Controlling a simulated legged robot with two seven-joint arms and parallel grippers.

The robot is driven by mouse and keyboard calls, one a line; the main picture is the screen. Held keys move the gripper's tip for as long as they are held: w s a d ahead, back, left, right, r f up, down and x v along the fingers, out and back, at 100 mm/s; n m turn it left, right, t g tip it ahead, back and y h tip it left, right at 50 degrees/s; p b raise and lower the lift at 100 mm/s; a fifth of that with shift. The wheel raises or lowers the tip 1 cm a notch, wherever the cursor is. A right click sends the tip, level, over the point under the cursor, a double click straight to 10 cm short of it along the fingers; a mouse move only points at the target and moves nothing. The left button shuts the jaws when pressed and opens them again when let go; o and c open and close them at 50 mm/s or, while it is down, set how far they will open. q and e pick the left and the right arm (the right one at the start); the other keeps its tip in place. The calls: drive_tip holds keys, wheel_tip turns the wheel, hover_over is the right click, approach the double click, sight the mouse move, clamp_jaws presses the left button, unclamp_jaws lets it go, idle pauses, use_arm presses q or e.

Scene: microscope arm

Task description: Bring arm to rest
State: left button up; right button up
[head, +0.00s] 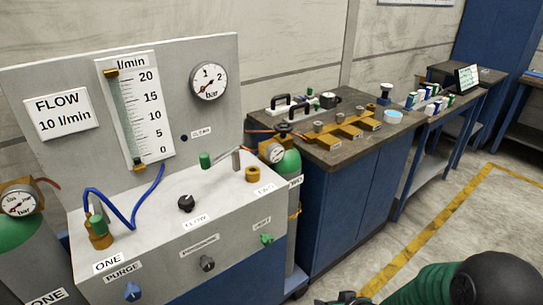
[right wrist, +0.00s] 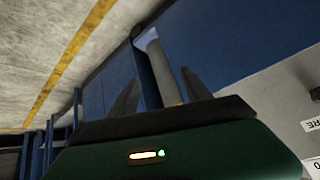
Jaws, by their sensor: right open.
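My right arm (head: 440,285), green with a black joint, comes in at the bottom right of the head view, low in front of the bench. Only a dark bit of my right gripper (head: 342,299) shows there, at the bottom edge. In the right wrist view the two dark fingers of this gripper (right wrist: 160,85) stand apart. A grey-white upright shape shows between them; I cannot tell that anything is held. My left gripper is in neither view.
A gas panel (head: 215,215) with knobs, a flow scale (head: 135,105) and a blue hose (head: 128,215) stands at left. Green gas cylinders (head: 287,170) flank it. A blue bench (head: 335,205) with brass fittings (head: 340,128) runs to the right. The floor (head: 470,235) beside the bench is clear.

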drive_tip(key=s+d+r+m+g+h+p, duration=0.15)
drive_tip(key=s+r, duration=0.25)
drive_tip(key=s, duration=0.4)
drive_tip(key=s+r+g+h, duration=0.1)
drive_tip(key=s+r+g, duration=0.2)
drive_tip(key=s+r, duration=0.35)
wheel_tip(320, 180, up, 15)
drive_tip(key=p, duration=1.7)
drive_tip(key=shift+s+d, duration=0.3)
drive_tip(key=shift+s, duration=0.05)
drive_tip(key=shift+r, duration=0.15)
